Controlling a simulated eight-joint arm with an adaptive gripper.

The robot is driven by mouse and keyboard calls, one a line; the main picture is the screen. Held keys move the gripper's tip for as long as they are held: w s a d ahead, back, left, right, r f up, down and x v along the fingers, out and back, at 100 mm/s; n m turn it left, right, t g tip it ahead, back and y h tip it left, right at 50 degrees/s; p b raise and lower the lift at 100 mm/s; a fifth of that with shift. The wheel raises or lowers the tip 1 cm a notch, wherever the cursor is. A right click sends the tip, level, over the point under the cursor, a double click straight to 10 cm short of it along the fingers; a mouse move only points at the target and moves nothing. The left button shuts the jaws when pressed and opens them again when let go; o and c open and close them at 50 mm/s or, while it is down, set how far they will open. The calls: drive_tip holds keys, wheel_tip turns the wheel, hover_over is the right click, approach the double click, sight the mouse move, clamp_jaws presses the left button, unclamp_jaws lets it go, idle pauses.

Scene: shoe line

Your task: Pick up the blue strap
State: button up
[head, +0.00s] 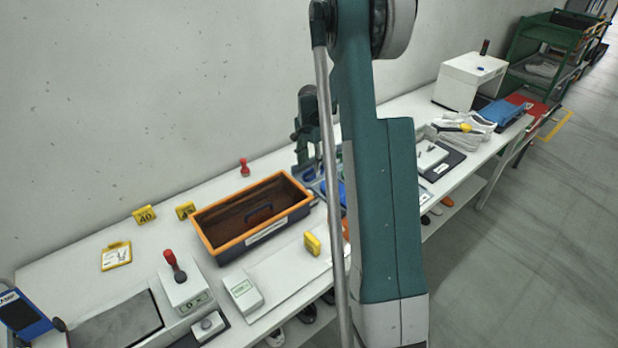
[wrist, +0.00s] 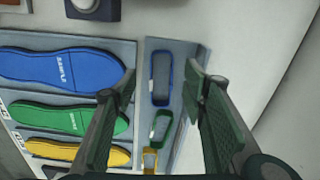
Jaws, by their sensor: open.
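The blue strap (wrist: 161,78) is a rounded loop lying flat on a pale grey tray (wrist: 187,50) in the wrist view. My gripper (wrist: 161,72) is open and empty above it. One finger is on each side of the strap in the picture, and I see no contact. A green strap (wrist: 160,127) and a yellow strap (wrist: 150,160) lie in the same row, nearer the gripper's base.
Blue (wrist: 62,68), green (wrist: 68,118) and yellow (wrist: 75,152) soles lie left of the straps. The tray's right side borders bare pale surface. In the head view an orange-rimmed box (head: 283,225) and a white control box with a red knob (head: 186,288) stand on the bench.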

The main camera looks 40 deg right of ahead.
sight(309, 172)
drive_tip(key=shift+f, duration=0.15)
drive_tip(key=shift+w+f, duration=0.15)
drive_tip(key=shift+f, duration=2.3)
drive_tip(key=shift+c, duration=0.5)
drive_tip(key=shift+a, duration=0.1)
drive_tip(key=c, duration=0.9)
